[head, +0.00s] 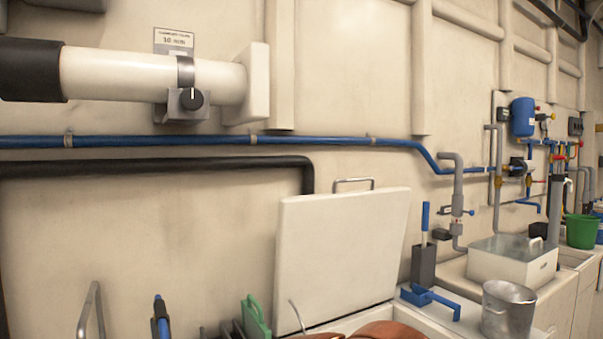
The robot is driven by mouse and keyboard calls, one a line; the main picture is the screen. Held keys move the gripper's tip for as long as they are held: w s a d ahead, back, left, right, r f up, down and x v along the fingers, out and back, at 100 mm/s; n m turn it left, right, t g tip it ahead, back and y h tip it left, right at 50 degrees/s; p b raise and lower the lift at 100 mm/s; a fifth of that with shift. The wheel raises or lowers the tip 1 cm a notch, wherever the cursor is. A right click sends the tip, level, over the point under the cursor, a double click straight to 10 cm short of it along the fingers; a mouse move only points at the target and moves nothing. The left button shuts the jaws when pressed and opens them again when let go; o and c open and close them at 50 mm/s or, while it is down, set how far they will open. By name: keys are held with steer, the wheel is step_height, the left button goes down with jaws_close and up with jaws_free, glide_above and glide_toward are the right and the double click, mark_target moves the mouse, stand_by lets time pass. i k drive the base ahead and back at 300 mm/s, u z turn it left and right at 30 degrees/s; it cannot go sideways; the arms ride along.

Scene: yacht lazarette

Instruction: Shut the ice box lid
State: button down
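The ice box lid (343,260) is a cream-white slab in the middle of the head view. It stands open, raised steeply and leaning back near the wall, with a metal handle (353,181) on its upper edge. Part of the pale box top shows below and right of the lid; the opening is mostly out of frame. A thin bent metal rod (297,316) stands in front of the lid's lower left. A rounded reddish-brown shape (380,331) is cut off at the bottom edge; I cannot tell what it is. My gripper is not in view.
A metal bucket (508,309), a blue scoop-like tool (430,299) and a grey holder (423,266) with a blue-handled tool stand right of the lid. A green object (255,318) is at lower left. Blue (230,141) and black pipes run along the wall.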

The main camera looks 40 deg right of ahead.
mark_target(338, 254)
steer(key=u, duration=1.15)
steer(key=k, duration=0.8)
steer(key=z, duration=1.15)
steer(key=i, duration=0.5)
steer(key=u, duration=0.05)
